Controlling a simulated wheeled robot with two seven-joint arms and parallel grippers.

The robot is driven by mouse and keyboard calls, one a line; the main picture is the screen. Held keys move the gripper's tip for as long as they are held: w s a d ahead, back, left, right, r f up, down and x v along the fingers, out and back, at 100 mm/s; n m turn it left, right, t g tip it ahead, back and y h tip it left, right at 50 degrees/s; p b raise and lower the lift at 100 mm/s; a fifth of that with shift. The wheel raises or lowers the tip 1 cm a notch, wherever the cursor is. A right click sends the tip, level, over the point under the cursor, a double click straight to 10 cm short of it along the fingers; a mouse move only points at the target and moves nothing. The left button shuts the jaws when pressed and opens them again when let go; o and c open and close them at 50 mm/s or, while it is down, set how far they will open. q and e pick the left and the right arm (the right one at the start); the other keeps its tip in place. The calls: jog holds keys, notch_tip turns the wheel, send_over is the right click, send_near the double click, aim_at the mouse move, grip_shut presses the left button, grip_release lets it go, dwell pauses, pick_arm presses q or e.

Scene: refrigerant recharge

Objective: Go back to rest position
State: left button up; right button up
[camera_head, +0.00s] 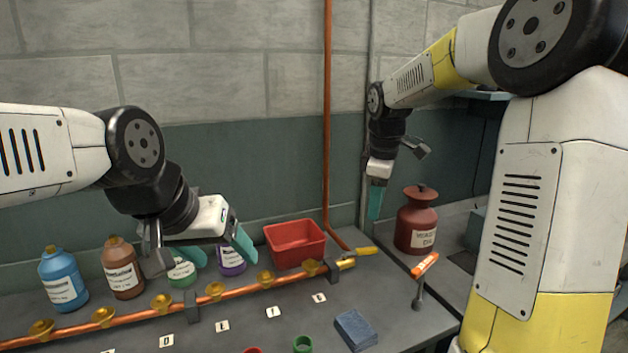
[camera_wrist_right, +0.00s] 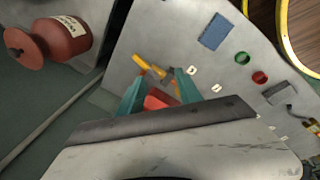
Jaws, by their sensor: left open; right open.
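My left gripper (camera_head: 222,240) hangs over the back left of the grey table (camera_head: 385,295), in front of the bottles, with its teal fingers apart and nothing between them. My right gripper (camera_head: 377,198) is raised near the wall, left of the red-brown canister (camera_head: 417,220). In the head view its fingers overlap. In the right wrist view its two teal fingers (camera_wrist_right: 158,92) are apart and empty, with the red bin (camera_wrist_right: 160,98) and a yellow-handled valve (camera_wrist_right: 150,66) seen beyond them.
Blue (camera_head: 63,278), brown (camera_head: 122,268), green (camera_head: 182,272) and purple (camera_head: 232,262) bottles stand along the back. A copper pipe (camera_head: 240,292) with several brass fittings crosses the table.

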jog(key=s+a+r+m+t+y, duration=0.1)
jog(key=s+m+t, duration=0.3)
jog(key=s+m, duration=0.9)
jog(key=s+r+y, duration=0.1)
jog(key=s, duration=0.9)
jog(key=shift+s+r, duration=0.15)
jog(key=shift+s, duration=0.15)
